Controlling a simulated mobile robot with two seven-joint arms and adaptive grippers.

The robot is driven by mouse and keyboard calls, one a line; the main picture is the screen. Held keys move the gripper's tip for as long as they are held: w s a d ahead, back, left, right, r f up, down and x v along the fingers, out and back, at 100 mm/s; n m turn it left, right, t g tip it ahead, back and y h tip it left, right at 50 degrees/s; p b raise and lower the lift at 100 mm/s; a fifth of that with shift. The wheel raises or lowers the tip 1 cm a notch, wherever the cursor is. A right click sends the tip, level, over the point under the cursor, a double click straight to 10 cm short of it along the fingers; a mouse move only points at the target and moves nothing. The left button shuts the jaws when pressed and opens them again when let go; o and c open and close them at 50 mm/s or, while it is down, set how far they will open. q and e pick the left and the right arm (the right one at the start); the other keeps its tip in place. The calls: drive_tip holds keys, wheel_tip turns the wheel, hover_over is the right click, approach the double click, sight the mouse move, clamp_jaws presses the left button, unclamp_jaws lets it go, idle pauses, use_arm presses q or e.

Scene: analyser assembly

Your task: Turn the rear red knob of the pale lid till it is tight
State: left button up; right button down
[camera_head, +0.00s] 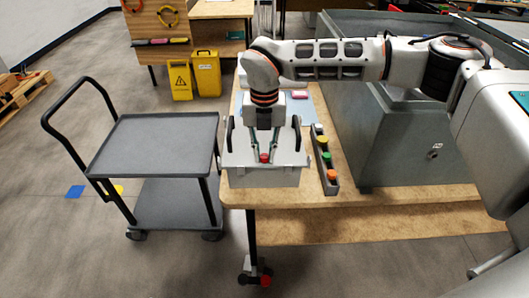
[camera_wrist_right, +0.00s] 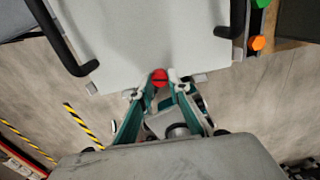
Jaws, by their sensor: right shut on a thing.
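The pale lid (camera_head: 287,158) lies on a light grey box (camera_head: 265,178) at the near end of the wooden table. A black handle stands on each side of the lid. A red knob (camera_head: 264,157) sits at the lid's near edge; in the wrist view it also shows (camera_wrist_right: 160,77). My right gripper (camera_head: 264,154) points down from above, its teal fingers shut on the red knob, one on either side. No second red knob shows; the gripper and arm cover part of the lid. My left gripper is not in view.
A narrow strip with coloured buttons (camera_head: 327,170) stands just right of the box. A large grey cabinet (camera_head: 410,145) is farther right. A grey trolley (camera_head: 155,143) stands left of the table. Behind the box lies a light blue sheet.

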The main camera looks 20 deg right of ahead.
drive_tip(key=m, duration=0.4)
drive_tip(key=shift+w+r+m, duration=0.2)
drive_tip(key=shift+r+m, duration=0.05)
drive_tip(key=shift+m, duration=0.05)
drive_tip(key=m, duration=0.4)
drive_tip(key=shift+a+m+b, duration=0.1)
drive_tip(key=shift+m+b, duration=0.2)
drive_tip(key=m, duration=0.3)
drive_tip(key=shift+w+m, duration=0.1)
drive_tip(key=shift+m, duration=0.2)
drive_tip(key=m, duration=0.4)
drive_tip(key=shift+r+m, duration=0.1)
drive_tip(key=shift+m, duration=0.2)
drive_tip(key=m, duration=0.4)
drive_tip(key=shift+w+m, duration=0.1)
drive_tip(key=shift+m, duration=0.2)
drive_tip(key=m, duration=0.2)
drive_tip(key=shift+m+b, duration=0.3)
drive_tip(key=shift+m, duration=0.1)
drive_tip(key=m, duration=0.1)
drive_tip(key=m+b, duration=0.1)
drive_tip(key=m, duration=0.1)
drive_tip(key=shift+f+m, duration=0.25)
drive_tip(key=shift+m, duration=0.05)
drive_tip(key=shift+r+m+b, duration=0.1)
drive_tip(key=shift+m+b, duration=0.3)
drive_tip(key=shift+m, duration=0.2)
drive_tip(key=shift+r, duration=0.1)
